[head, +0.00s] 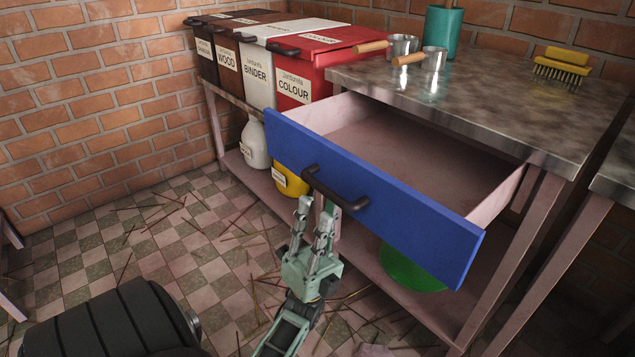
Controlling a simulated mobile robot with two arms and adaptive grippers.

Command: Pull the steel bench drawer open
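The steel bench (480,95) stands at the right with its drawer (375,198) pulled well out. The drawer has a blue front and pale pinkish inner walls, and the part of its inside that shows is empty. A black bar handle (345,201) sits on the blue front. My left gripper (316,203) is just in front of and below the left part of the handle. Its two fingers stand apart with a gap between them and hold nothing that I can see. Whether a fingertip touches the handle is unclear. My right gripper is not in view.
Labelled bins, including a red one (305,82), line the wall left of the bench top. Metal cups (434,58), a teal holder (442,30) and a yellow brush (563,64) stand on top. A green basin (405,272) is underneath. Thin sticks litter the checked floor (165,235).

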